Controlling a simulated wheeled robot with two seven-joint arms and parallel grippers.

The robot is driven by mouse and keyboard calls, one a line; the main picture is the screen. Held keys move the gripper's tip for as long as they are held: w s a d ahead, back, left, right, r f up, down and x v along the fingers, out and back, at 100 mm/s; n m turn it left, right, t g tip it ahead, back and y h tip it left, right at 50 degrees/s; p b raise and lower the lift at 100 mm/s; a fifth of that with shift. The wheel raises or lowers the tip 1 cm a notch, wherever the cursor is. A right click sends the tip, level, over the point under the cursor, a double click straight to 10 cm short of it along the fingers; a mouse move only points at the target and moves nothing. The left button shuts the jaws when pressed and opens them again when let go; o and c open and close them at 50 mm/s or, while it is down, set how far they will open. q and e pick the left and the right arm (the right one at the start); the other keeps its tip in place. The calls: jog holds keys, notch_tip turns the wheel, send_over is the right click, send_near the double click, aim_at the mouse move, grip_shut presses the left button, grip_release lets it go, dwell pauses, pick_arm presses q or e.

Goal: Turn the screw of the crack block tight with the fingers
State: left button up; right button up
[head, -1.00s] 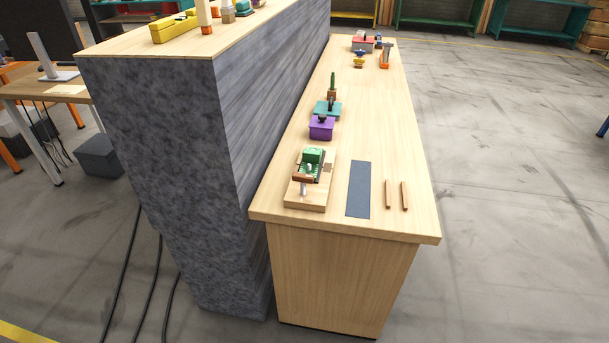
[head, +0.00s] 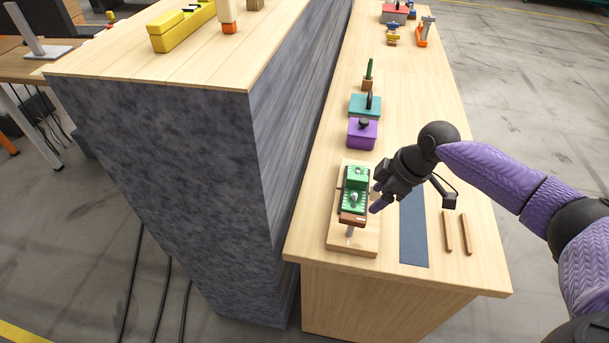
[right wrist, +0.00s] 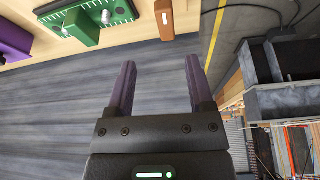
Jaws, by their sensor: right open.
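A small assembly sits on a wooden base board (head: 367,245) near the front of the bench. It has a green block (head: 355,177), a green plate with a silver round-headed part (head: 354,197), and a brown block (head: 352,219) with a light pin at its front. I cannot tell for certain which part is the crack block's screw. In the right wrist view the green plate (right wrist: 60,17) and brown block (right wrist: 164,20) show at the top edge, beyond the fingertips. My right gripper (head: 375,198) is open and empty just right of the assembly; its purple fingers (right wrist: 160,62) are apart. My left gripper is not in view.
A dark blue strip (head: 413,240) and two wooden sticks (head: 447,232) lie right of the board. A purple box (head: 362,135) and a teal block (head: 364,106) stand behind it. A tall grey-sided counter (head: 180,190) borders the bench on the left.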

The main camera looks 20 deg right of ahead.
aim_at(353, 217)
jog(key=x, duration=0.1)
jog(key=b+x, duration=0.1)
jog(key=x, duration=0.1)
jog(key=b+x, duration=0.1)
jog(key=x, duration=0.1)
jog(key=shift+s+a, duration=0.35)
jog(key=shift+a, duration=0.05)
jog(key=b+x, duration=0.1)
jog(key=x, duration=0.2)
jog(key=shift+w+f, duration=0.1)
jog(key=shift+f, duration=0.15)
jog(key=shift+a, duration=0.1)
jog(key=shift+w, duration=0.1)
jog(key=c, duration=0.7)
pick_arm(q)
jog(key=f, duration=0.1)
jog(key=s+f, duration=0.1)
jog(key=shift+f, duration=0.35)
pick_arm(e)
grip_shut()
